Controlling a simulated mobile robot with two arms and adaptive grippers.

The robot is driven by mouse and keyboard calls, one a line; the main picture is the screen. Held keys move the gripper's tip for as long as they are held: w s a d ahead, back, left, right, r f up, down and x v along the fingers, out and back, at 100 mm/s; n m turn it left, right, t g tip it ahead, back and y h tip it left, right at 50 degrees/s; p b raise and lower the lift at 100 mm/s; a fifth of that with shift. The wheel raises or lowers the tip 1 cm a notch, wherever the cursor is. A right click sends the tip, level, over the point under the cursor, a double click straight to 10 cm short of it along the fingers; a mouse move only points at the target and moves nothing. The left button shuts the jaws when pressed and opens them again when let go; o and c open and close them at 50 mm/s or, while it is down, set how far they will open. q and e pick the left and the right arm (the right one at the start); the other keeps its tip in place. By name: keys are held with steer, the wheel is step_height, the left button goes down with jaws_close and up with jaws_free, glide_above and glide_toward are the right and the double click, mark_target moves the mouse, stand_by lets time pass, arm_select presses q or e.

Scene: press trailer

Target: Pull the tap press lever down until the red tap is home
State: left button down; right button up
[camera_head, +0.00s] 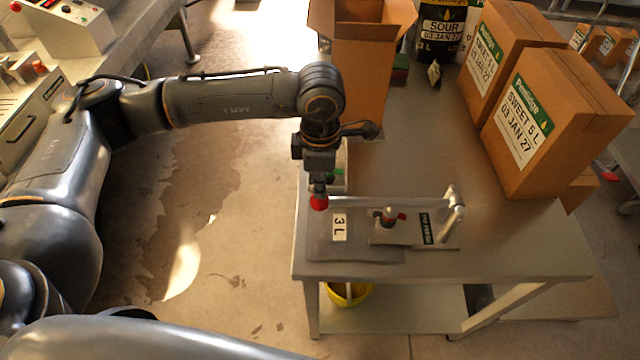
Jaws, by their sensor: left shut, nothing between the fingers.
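The tap press stands on the front of the steel table. Its lever (385,202) runs about level from a post (452,215) at the right to a red knob (318,202) at the left end. My left gripper (318,188) points down over the knob, shut and with nothing between its fingers. Its tips are at or just above the knob; I cannot tell whether they touch. Under the lever is the tap (389,215), with a red part at its right side. How deep it sits cannot be told. My right gripper is not in view.
A grey bag (350,248) labelled 3 L lies at the table's (500,255) front left. An open carton (360,75) stands behind my left arm. Labelled cartons (555,120) stand at the back right. A yellow bucket (350,296) is below the table. The table's front right is clear.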

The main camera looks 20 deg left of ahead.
arm_select(q)
step_height(320, 180, up, 10)
steer(key=p, duration=0.3)
steer(key=shift+f, duration=0.15)
stand_by(0.4)
